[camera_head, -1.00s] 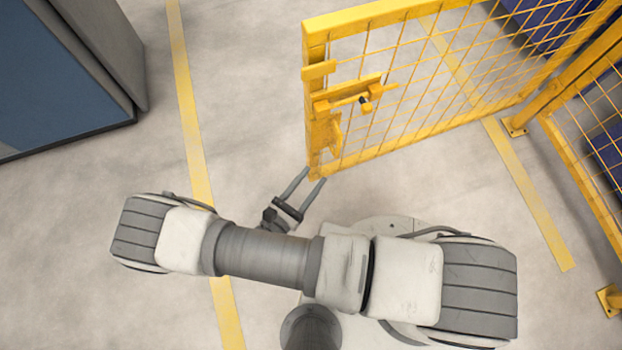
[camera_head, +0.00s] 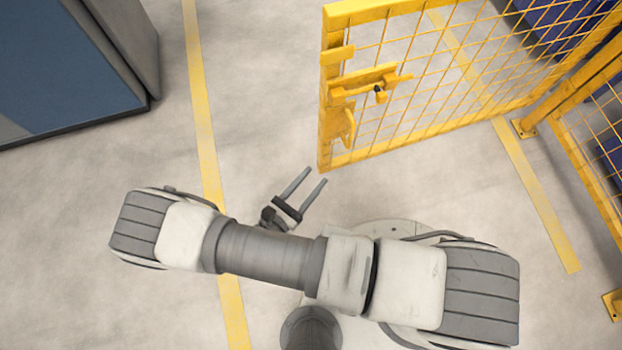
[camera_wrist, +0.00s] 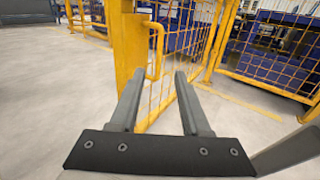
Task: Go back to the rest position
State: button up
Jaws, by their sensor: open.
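My gripper (camera_head: 306,179) is open and empty in the head view, its two grey fingers pointing up toward the lower corner of a yellow mesh gate (camera_head: 325,110). A gap of floor shows between the fingertips and the gate. In the wrist view my gripper (camera_wrist: 158,82) shows both fingers spread apart with nothing between them. The gate post (camera_wrist: 128,45) and its yellow handle (camera_wrist: 156,48) stand ahead, beyond the fingers. The gate stands open at an angle, with a latch (camera_head: 365,88) on its upper left part.
A blue and grey cabinet (camera_head: 75,70) stands at the upper left. A yellow fence panel (camera_head: 590,150) is at the right. Yellow floor lines (camera_head: 205,140) run along the concrete. The floor between cabinet and gate is clear. Blue shelving (camera_wrist: 285,50) stands behind the fence.

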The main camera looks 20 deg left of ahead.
dwell(0.4)
jog(key=w+d+r+m+g+h, duration=0.1)
jog(key=w+d+r+m+g, duration=0.2)
jog(key=r+m+g, duration=0.3)
jog(key=w+d+r+m+g+h, duration=0.1)
jog(key=w+d+r+m+g, duration=0.2)
jog(key=r+m, duration=0.45)
jog(key=w+d+r+m+g+h, duration=0.1)
jog(key=w+d+r+m+g, duration=0.2)
jog(key=r+g, duration=0.45)
jog(key=s+d+r+m+t+y, duration=0.3)
jog(key=s+d+r+m+y, duration=0.15)
jog(key=d+r+m, duration=0.5)
jog(key=s+d+r+m+t+y, duration=0.3)
jog(key=d+r+m+y, duration=0.25)
jog(key=r, duration=0.65)
notch_tip(320, 180, up, 21)
jog(key=p, duration=2.1)
jog(key=shift+w+a+r+g+h+p, duration=0.15)
jog(key=shift+w+a+g+h+p, duration=0.05)
jog(key=shift+w+g+h+p, duration=0.15)
